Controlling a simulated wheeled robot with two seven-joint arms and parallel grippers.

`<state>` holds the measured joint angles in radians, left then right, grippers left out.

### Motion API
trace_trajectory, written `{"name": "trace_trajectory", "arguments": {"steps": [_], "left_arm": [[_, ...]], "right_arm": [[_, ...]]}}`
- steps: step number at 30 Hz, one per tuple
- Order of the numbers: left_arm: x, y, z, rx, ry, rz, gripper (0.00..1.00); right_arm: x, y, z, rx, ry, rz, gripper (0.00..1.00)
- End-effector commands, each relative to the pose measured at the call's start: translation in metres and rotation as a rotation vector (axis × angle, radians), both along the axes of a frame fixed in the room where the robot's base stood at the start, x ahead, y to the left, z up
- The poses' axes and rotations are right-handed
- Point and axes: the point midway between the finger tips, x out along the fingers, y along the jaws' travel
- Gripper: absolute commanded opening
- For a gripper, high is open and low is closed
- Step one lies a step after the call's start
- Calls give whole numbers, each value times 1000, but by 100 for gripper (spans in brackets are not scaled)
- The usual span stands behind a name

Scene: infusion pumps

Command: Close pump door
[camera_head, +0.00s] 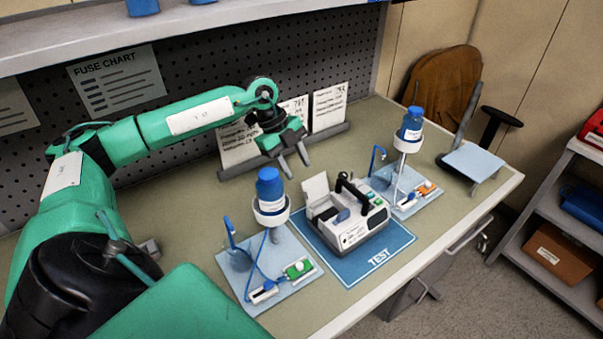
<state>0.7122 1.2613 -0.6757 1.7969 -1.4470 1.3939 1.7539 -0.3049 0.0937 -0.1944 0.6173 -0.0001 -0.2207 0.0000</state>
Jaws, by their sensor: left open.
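The pump (362,232) is a white and grey box with a black carry handle (352,192). It sits on a blue mat marked TEST (340,262). A white flap that looks like the pump door (315,186) stands raised at its back left, leaving the dark interior exposed. My left gripper (296,168) hangs behind and a little above the pump, fingers pointing down. Its fingers are apart, with nothing between them, and it appears clear of the flap. My right gripper is not in view.
A blue-capped bottle stand (270,200) on a light-blue board stands left of the pump. A similar bottle stand (408,135) is to its right. Paper cards (328,107) stand in a rail behind. The pegboard wall bounds the back; the bench's front edge is close.

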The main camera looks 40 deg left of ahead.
Motion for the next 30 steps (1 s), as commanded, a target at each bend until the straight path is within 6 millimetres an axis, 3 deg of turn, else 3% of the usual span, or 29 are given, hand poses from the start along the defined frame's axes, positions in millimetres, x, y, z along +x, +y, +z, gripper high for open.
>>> {"name": "trace_trajectory", "arguments": {"steps": [7,19,20,26,30], "left_arm": [[4,-15,-32,-1,1,-1,41],[6,-19,-40,-1,-1,0,41],[6,-19,-40,-1,-1,0,39],[6,-19,-40,0,-1,0,0],[6,-19,-40,2,-2,0,0]], "right_arm": [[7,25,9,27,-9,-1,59],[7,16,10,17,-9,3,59],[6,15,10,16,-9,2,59],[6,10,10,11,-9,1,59],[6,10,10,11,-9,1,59]]}}
